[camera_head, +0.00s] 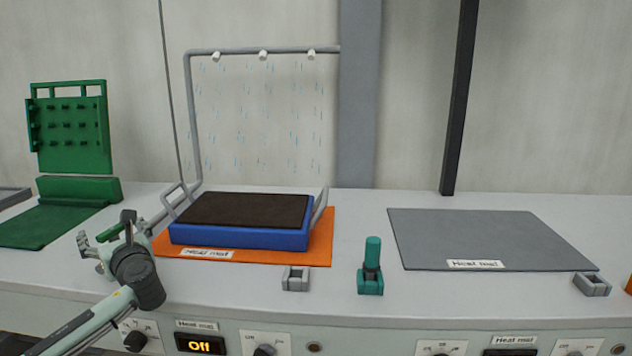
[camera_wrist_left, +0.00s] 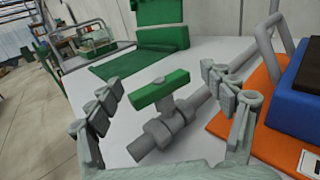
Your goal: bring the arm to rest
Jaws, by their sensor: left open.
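My left gripper (camera_head: 106,236) is open at the left front of the bench. It also shows in the left wrist view (camera_wrist_left: 158,84), with its fingers apart on either side of a valve. The valve's green handle (camera_wrist_left: 160,91) sits on a grey body (camera_wrist_left: 166,128) on the pipe. The handle lies crosswise to the pipe, and a gap shows between it and each finger. In the head view the gripper partly hides the handle (camera_head: 111,232). My right gripper is not in view.
Blue streaks fall from a nozzle pipe (camera_head: 260,52) above a blue tray (camera_head: 240,238) of dark soil on an orange heat mat (camera_head: 321,245). A teal tool (camera_head: 371,270) stands right of it. A grey mat (camera_head: 490,240) lies empty.

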